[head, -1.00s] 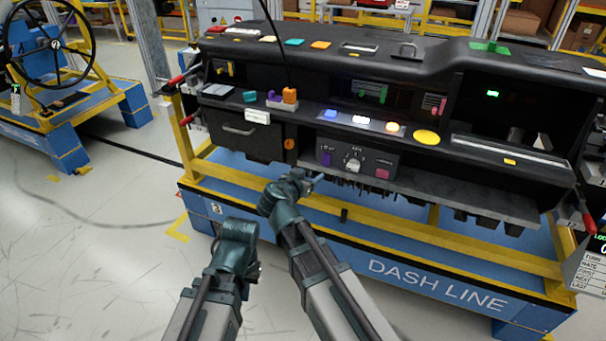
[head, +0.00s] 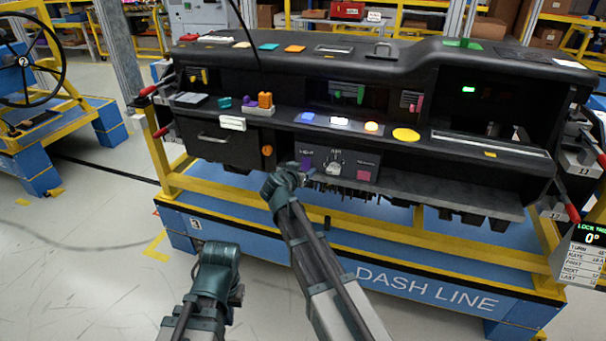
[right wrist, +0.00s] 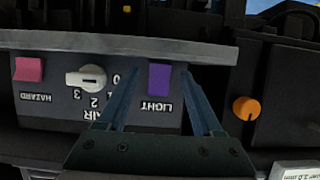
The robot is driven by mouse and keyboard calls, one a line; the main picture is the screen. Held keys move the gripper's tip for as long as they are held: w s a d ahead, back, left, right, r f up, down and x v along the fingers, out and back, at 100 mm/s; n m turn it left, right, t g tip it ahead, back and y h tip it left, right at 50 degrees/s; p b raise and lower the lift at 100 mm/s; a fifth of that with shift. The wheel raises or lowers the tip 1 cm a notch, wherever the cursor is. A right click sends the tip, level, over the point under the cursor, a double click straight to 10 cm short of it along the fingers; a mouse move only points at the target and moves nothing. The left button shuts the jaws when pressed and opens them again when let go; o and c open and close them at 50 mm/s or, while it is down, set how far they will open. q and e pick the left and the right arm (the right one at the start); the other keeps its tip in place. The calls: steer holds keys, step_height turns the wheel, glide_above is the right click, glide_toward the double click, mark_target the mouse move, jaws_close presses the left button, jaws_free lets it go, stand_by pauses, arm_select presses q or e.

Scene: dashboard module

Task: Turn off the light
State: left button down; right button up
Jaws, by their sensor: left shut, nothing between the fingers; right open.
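The purple switch marked LIGHT (head: 306,164) is on the control panel at the dashboard's lower middle. It shows close up in the right wrist view (right wrist: 159,80), where its label is upside down. My right gripper (head: 301,175) is at the panel's left part; in the right wrist view (right wrist: 160,74) its open fingers stand on either side of the purple switch. I cannot tell whether they touch the panel. My left gripper (head: 235,293) is shut, low in front of the dashboard frame and away from the panel; its fingers are hardly visible.
The same panel has a white rotary knob (right wrist: 87,79) and a pink HAZARD switch (right wrist: 29,69). An orange knob (right wrist: 247,108) is on the drawer side. A yellow rail (head: 345,220) runs below.

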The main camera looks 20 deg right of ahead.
steer(key=shift+w+d+f, duration=0.1)
steer(key=shift+w+d, duration=0.15)
steer(key=shift+w, duration=0.05)
jaws_close()
steer(key=f+t+h+b, duration=0.1)
steer(key=b, duration=0.3)
steer(key=t+h+b, duration=0.1)
steer(key=t+b, duration=0.1)
steer(key=b, duration=0.3)
steer(key=shift+f, duration=0.4)
steer(key=shift+r+t+b, duration=0.2)
steer(key=shift+t+b, duration=0.2)
steer(key=shift+b, duration=0.1)
jaws_free()
steer(key=shift+w, duration=0.1)
